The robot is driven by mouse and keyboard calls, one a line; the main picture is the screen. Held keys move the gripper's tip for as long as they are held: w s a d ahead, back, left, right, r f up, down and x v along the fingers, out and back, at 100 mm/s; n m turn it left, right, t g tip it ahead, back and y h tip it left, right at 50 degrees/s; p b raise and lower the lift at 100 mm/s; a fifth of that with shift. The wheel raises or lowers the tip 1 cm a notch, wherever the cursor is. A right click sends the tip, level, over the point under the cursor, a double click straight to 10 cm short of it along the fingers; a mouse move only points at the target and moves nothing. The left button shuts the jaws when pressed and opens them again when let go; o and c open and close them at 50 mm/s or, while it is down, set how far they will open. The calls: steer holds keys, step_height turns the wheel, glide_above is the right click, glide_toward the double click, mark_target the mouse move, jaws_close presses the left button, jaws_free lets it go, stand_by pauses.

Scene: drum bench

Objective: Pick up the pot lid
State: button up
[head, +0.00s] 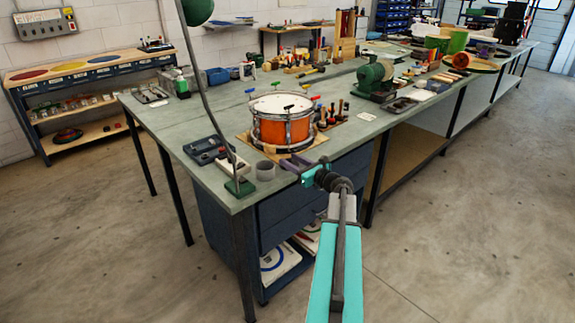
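I cannot make out a pot lid for certain in the head view. An orange snare drum (283,122) with a white top and metal rims stands on a wooden board on the near end of the workbench (200,130). My gripper (298,165) is at the bench's near edge, in front of the drum and apart from it. Its greyish-purple fingers are small in the picture, and I cannot tell whether they are open or shut. I see nothing clearly held in it.
A green lamp base (240,186) stands at the bench corner. Several dark-handled tools are right of the drum. A green grinder (376,78) stands farther back. The floor at right is clear.

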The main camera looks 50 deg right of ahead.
steer(key=shift+w+d, duration=0.1)
steer(key=shift+w, duration=0.75)
jaws_close()
